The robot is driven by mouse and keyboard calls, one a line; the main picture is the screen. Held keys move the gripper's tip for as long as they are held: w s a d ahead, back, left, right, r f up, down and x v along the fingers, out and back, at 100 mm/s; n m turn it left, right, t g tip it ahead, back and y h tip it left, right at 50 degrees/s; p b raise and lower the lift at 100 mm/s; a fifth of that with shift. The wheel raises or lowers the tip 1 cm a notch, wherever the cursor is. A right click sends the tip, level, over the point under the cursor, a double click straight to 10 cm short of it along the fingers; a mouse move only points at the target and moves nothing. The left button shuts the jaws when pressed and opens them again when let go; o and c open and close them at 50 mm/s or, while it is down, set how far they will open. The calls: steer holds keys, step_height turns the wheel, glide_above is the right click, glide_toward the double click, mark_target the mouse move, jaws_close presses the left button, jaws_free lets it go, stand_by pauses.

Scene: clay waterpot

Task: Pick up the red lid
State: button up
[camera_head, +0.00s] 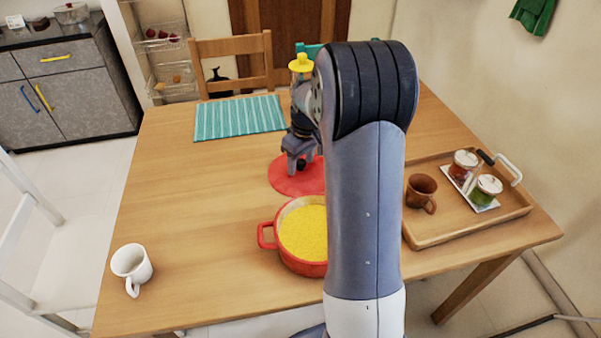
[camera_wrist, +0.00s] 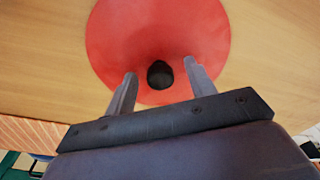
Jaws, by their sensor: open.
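The red lid (camera_head: 290,182) lies flat on the wooden table, behind the red pot; my arm hides its right part. In the wrist view the round lid (camera_wrist: 160,35) shows with a black knob (camera_wrist: 160,75) near its middle. My gripper (camera_head: 302,163) points down over the lid. In the wrist view its two fingers (camera_wrist: 160,78) are open, one on each side of the knob, with gaps between. I cannot tell whether the fingertips touch the lid. The red pot (camera_head: 268,236), filled with something yellow, stands uncovered in front of the lid.
A teal striped placemat (camera_head: 240,118) lies behind the lid. A white mug (camera_head: 132,267) stands at the front left. A wooden tray (camera_head: 450,232) with a brown cup (camera_head: 420,190) and jars is at the right. The table's left middle is clear.

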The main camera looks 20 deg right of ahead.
steer(key=shift+f, duration=0.55)
